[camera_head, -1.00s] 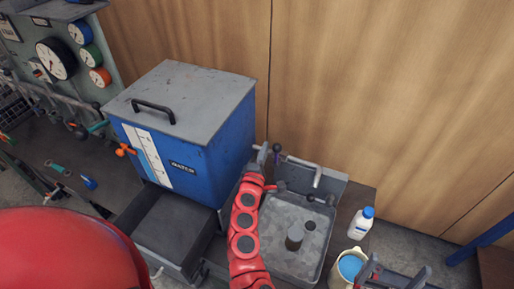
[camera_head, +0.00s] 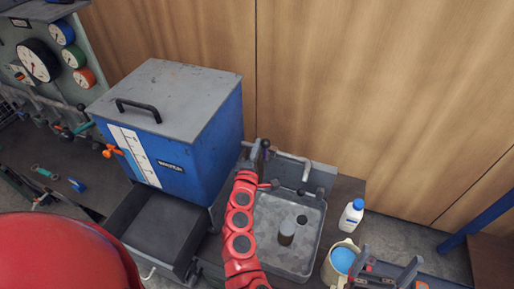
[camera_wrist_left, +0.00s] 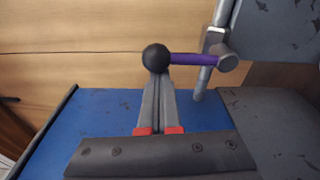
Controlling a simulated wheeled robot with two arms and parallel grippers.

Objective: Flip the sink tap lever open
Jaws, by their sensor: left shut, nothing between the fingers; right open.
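The tap lever is a purple rod (camera_wrist_left: 193,59) with a black ball knob (camera_wrist_left: 155,57), joined to a grey metal pipe (camera_wrist_left: 205,72) in the left wrist view. In the head view the knob (camera_head: 265,143) shows at the back left of the sink (camera_head: 312,228), beside the bent tap spout (camera_head: 307,169). My left gripper (camera_wrist_left: 157,82) is shut and empty, its tips right by the knob; I cannot tell if they touch. In the head view the left gripper (camera_head: 254,152) is beside the lever. My right gripper (camera_head: 388,272) is open and empty at the lower right.
A blue tank (camera_head: 190,160) with a grey lid stands left of the sink. A dark cylinder (camera_head: 287,232) stands in the basin. A white bottle (camera_head: 352,215) and a jug of blue liquid (camera_head: 342,260) are on the right. A wooden wall (camera_head: 390,90) is behind.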

